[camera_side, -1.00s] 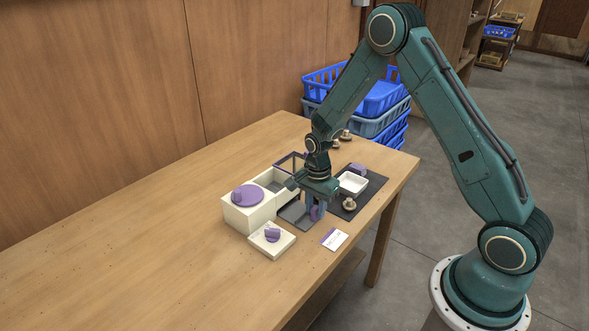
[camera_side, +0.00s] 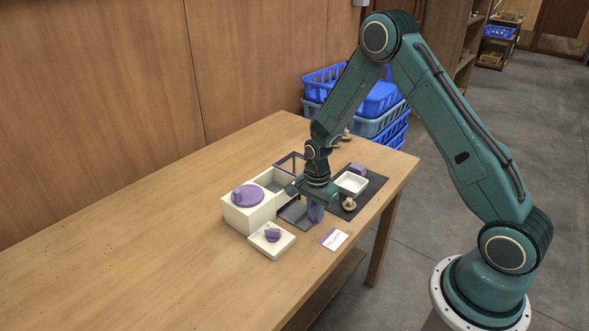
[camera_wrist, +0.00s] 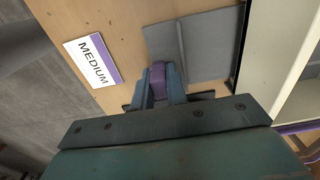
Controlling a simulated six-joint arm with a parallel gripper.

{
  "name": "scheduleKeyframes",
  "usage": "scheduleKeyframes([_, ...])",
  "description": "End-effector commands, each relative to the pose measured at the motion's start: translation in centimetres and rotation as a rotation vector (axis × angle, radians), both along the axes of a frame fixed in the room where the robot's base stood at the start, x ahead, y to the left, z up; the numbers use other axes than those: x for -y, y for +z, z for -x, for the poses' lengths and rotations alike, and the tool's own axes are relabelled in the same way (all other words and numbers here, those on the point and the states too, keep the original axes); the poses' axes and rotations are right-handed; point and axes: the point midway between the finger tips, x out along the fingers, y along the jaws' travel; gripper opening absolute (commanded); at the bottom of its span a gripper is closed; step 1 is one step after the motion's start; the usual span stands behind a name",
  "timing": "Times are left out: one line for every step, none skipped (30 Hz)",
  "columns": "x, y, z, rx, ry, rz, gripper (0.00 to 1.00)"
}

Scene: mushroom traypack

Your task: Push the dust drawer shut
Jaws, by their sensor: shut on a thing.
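The dust drawer is a dark grey, flat tray (camera_side: 297,212) that sticks out from the front of the cream machine (camera_side: 243,215). In the wrist view the grey drawer (camera_wrist: 205,45) lies beyond my fingers, beside the pale machine wall (camera_wrist: 275,50). My gripper (camera_side: 315,212) is low at the drawer's outer end. In the wrist view my gripper (camera_wrist: 158,85) is shut on a purple handle (camera_wrist: 157,75), which sits between the two fingers. The fingers hide part of the handle, and my gripper covers part of the drawer in the side view.
A cream block with a purple knob (camera_side: 272,235) is left of the drawer. A MEDIUM card (camera_wrist: 92,60) lies on the table (camera_side: 130,275). A white tray (camera_side: 352,184) and a mushroom (camera_side: 349,204) are on a dark mat (camera_side: 372,190) at right. Blue crates (camera_side: 375,98) stand behind.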

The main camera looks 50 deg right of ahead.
Motion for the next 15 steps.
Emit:
scheduleKeyframes([0.0, 0.0, -0.2, 0.002, 0.0, 0.0, 0.02])
scheduleKeyframes([0.0, 0.0, -0.3, 0.002, 0.0, 0.0, 0.02])
scheduleKeyframes([0.0, 0.0, -0.4, 0.002, 0.0, 0.0, 0.02])
scheduleKeyframes([0.0, 0.0, -0.6, 0.002, 0.0, 0.0, 0.02])
scheduleKeyframes([0.0, 0.0, -0.7, 0.002, 0.0, 0.0, 0.02])
scheduleKeyframes([0.0, 0.0, -0.9, 0.002, 0.0, 0.0, 0.02])
scheduleKeyframes([0.0, 0.0, -1.1, 0.002, 0.0, 0.0, 0.02])
scheduleKeyframes([0.0, 0.0, -1.2, 0.002, 0.0, 0.0, 0.02])
scheduleKeyframes([0.0, 0.0, -1.4, 0.002, 0.0, 0.0, 0.02])
scheduleKeyframes([0.0, 0.0, -1.5, 0.002, 0.0, 0.0, 0.02])
scheduleKeyframes([0.0, 0.0, -1.7, 0.002, 0.0, 0.0, 0.02])
scheduleKeyframes([0.0, 0.0, -1.9, 0.003, 0.0, 0.0, 0.02])
scheduleKeyframes([0.0, 0.0, -2.1, 0.003, 0.001, 0.0, 0.02])
scheduleKeyframes([0.0, 0.0, -2.2, 0.002, 0.001, 0.0, 0.02])
scheduleKeyframes([0.0, 0.0, -2.4, 0.002, 0.001, 0.0, 0.02])
